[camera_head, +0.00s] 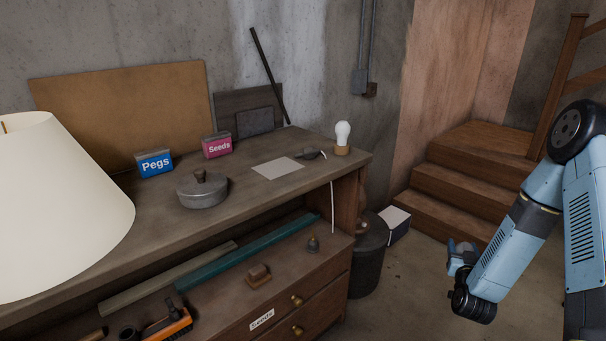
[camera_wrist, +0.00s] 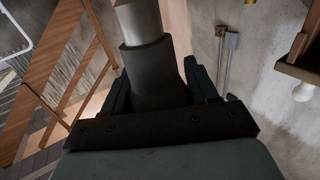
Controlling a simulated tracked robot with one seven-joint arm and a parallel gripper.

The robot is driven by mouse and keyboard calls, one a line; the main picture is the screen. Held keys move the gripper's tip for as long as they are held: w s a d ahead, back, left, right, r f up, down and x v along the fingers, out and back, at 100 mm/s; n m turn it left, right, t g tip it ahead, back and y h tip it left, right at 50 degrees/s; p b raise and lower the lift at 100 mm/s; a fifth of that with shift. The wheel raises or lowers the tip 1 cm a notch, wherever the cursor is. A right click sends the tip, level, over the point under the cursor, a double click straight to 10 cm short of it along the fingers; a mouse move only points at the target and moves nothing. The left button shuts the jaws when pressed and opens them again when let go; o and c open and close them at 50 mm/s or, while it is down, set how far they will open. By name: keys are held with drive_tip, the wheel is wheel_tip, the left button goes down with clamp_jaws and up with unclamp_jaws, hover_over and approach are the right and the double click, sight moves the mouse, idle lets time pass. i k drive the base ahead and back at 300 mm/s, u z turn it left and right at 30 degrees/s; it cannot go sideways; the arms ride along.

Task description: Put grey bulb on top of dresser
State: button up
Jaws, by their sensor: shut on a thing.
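In the wrist view my gripper (camera_wrist: 158,82) is shut on a thick grey cylindrical thing with a paler end, which I take to be the grey bulb (camera_wrist: 145,58). Its far end runs out of the picture. In the head view my bent arm is at the right, well apart from the dresser, and the jaws and the held thing cannot be made out. The wooden dresser (camera_head: 238,192) stands at the left and middle, with a bare strip along the front of its top. Its right corner also shows in the wrist view (camera_wrist: 300,72).
On the dresser top are a lidded pot (camera_head: 203,192), Pegs box (camera_head: 154,163), Seeds box (camera_head: 217,146), paper (camera_head: 277,168) and white bulb (camera_head: 343,134) on a wooden base. A lampshade (camera_head: 60,210) covers the left. A dark bin (camera_head: 368,260) and wooden stairs (camera_head: 465,180) are to the right.

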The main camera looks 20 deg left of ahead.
sight(275, 183)
drive_tip(key=z, duration=1.35)
drive_tip(key=i, duration=0.15)
drive_tip(key=u, duration=2.4)
drive_tip(key=i, duration=0.5)
drive_tip(key=u, duration=5.55)
drive_tip(key=i, duration=0.55)
drive_tip(key=z, duration=5.65)
